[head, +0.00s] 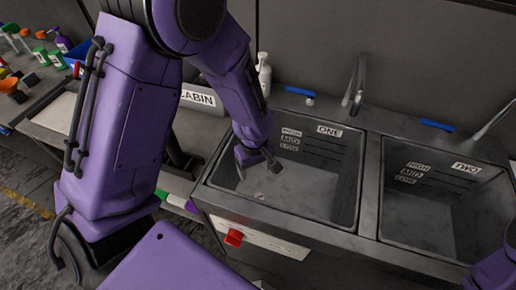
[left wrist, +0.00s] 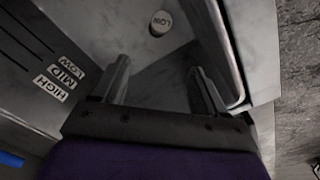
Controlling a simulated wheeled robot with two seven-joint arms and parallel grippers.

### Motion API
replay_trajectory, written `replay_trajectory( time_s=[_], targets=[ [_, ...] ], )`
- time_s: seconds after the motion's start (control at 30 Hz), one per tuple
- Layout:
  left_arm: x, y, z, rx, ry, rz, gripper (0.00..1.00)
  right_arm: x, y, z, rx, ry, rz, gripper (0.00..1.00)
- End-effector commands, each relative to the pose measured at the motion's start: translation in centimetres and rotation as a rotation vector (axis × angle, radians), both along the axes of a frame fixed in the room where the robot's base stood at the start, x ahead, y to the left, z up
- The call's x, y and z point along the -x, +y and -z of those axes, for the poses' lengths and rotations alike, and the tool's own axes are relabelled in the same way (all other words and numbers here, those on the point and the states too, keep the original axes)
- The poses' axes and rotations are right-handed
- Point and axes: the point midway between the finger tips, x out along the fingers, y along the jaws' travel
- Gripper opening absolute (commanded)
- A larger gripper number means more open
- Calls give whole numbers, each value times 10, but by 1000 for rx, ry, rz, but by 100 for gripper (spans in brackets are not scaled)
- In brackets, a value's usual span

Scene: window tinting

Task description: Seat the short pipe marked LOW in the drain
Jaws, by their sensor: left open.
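A small pale spot (head: 260,196) on the floor of basin ONE (head: 330,215) in the head view may be this pipe or the drain; I cannot tell which. My left gripper (head: 258,167) reaches down into basin ONE. In the left wrist view its two fingers (left wrist: 158,68) are apart with nothing between them. I cannot make out the drain opening or whether the pipe sits in it. My right gripper is out of view.
Basin ONE has steep walls and HIGH, MID, LOW marks. Basin TWO (head: 425,218) lies to the right, empty. A faucet (head: 355,85), a white bottle (head: 264,75) and a blue bar (head: 300,91) stand behind. A red knob (head: 233,238) is on the front. Bottles crowd the far left.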

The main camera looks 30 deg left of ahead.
Motion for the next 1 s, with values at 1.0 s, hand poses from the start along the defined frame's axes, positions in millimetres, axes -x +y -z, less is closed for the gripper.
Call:
replay_trajectory(
  time_s=[1.0],
  targets=[
    [1,1,145,0,4,-2,72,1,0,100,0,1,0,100]
  ],
)
